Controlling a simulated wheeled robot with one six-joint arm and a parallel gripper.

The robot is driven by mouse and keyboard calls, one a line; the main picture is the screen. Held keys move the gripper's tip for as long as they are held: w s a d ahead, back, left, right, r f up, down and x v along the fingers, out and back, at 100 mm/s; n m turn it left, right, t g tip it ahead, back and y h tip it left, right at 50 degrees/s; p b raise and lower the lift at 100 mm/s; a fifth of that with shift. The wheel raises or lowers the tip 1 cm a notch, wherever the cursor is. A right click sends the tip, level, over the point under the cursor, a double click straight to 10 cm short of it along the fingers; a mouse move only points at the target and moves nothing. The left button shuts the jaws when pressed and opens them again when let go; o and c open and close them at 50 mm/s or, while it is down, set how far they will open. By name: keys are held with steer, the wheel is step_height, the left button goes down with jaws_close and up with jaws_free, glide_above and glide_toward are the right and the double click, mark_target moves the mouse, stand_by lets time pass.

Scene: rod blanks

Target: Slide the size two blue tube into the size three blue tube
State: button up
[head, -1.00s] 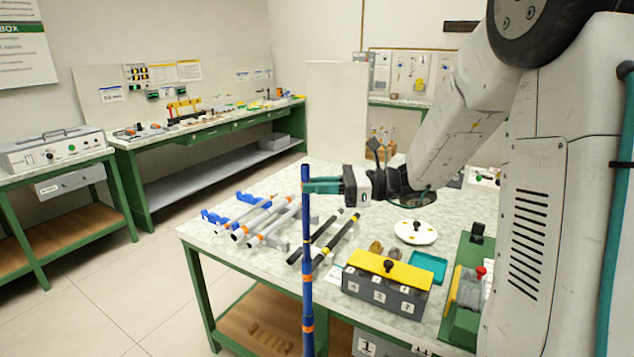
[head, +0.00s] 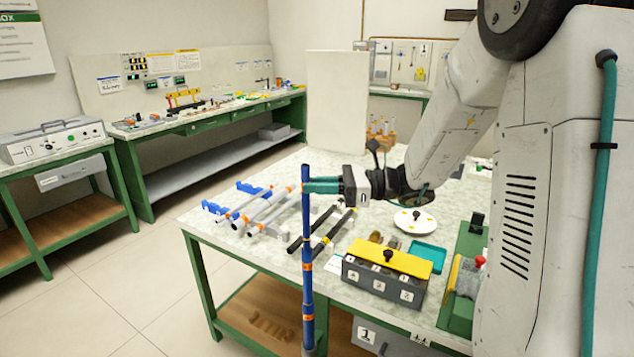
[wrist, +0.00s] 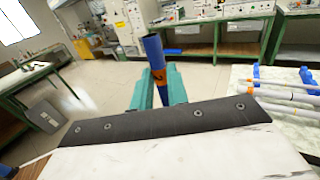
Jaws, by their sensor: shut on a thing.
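My gripper (head: 306,186) is shut on a long upright blue tube (head: 307,285) with orange bands, near its upper end. The tube hangs in front of the table's near edge, and a grey piece (head: 309,351) shows at its bottom. Its lower part looks a little thicker than its upper part, but I cannot tell whether this is one tube inside another. In the wrist view the blue tube (wrist: 155,58) stands between the teal fingers, its open dark top toward me and an orange band at the fingers. No separate second blue tube is plain to see.
On the table (head: 200,228), grey-white rods (head: 262,205) with orange bands lie on blue holders (head: 212,208). Black rods (head: 325,240) lie beside them. A grey block with a yellow top (head: 385,256), a white disc (head: 415,221) and a teal tray (head: 427,256) stand right.

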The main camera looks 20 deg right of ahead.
steer(key=shift+f, duration=1.6)
steer(key=o, duration=0.8)
steer(key=shift+o, duration=0.2)
steer(key=v, duration=0.8)
steer(key=shift+a, duration=0.1)
